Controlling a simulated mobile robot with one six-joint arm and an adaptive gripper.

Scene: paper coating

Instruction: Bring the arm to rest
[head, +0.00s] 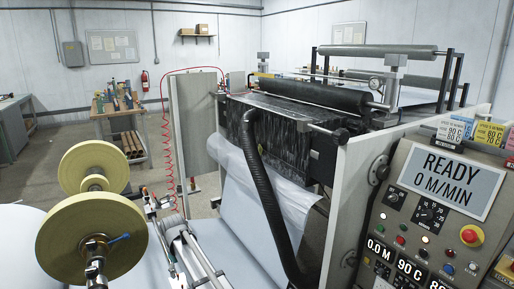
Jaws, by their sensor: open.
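Neither my arm nor my gripper can be made out in the head view. The state of my gripper's fingers and anything near it are hidden from this view. The coating machine (345,185) fills the right half. Its display panel (450,183) reads READY and 0 M/MIN.
Two yellow discs (62,243) stand at the left beside a pale sheet (25,225). A silver railed fixture (190,248) is at the lower middle, with a red coiled hose (168,130) behind it. A black ribbed hose (265,195) hangs before the machine. Open floor (65,150) shows behind the discs.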

